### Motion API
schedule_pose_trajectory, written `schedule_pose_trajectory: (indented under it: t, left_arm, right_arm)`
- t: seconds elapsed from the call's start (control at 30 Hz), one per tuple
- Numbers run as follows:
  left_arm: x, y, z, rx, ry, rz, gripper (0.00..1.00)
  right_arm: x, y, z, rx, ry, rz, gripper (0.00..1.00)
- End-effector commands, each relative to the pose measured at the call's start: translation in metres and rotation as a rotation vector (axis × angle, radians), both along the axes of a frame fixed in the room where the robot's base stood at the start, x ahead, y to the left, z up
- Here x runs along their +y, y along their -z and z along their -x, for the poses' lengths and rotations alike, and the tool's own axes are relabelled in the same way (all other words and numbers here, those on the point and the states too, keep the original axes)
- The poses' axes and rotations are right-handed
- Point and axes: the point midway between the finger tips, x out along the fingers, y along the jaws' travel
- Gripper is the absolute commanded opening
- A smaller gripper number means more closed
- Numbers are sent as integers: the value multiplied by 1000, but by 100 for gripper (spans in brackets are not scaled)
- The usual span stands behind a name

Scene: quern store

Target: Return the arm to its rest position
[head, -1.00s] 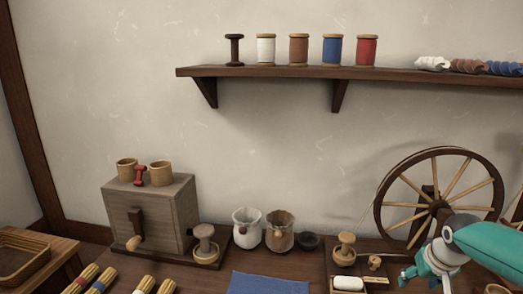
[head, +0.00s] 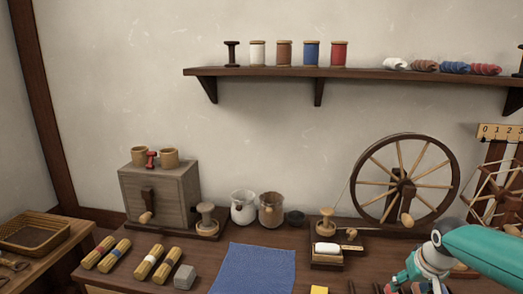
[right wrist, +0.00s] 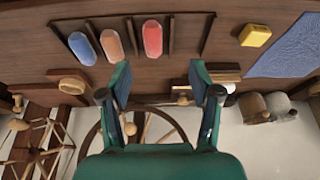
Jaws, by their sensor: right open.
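My right arm (head: 480,250), teal with a grey joint, comes in from the right edge of the head view. Its gripper (head: 398,285) is low at the bottom edge, partly cut off, above the table in front of the spinning wheel. In the right wrist view the gripper (right wrist: 158,82) is open, with its two fingers apart and nothing between them. My left gripper is not in the head view.
The spinning wheel (head: 405,180) stands behind my right arm, with a reel (head: 500,190) to its right. A blue cloth (head: 253,268) lies on the table. A yellow block (right wrist: 255,35) and several coloured bars (right wrist: 112,46) lie near the gripper in the right wrist view.

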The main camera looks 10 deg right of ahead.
Motion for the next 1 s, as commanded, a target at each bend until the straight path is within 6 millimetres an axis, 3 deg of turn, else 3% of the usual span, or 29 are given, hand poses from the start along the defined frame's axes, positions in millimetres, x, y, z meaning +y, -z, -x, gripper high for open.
schedule_pose_trajectory:
  t: [0.37, 0.57, 0.67, 0.8, 0.9, 1.0]
  left_arm:
    - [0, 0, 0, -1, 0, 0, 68]
    - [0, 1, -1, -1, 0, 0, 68]
    - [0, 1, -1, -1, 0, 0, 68]
    - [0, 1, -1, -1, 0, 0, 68]
    - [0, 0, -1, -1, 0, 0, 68]
    - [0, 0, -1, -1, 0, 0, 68]
  right_arm:
    - [64, 93, 10, 192, -109, -88, 63]
    - [127, 168, 37, 314, -193, -180, 63]
    - [174, 216, 67, 385, -243, -251, 63]
    - [240, 275, 126, 464, -284, -355, 63]
    - [277, 303, 172, 498, -287, -415, 63]
    - [303, 320, 212, 505, -268, -452, 63]
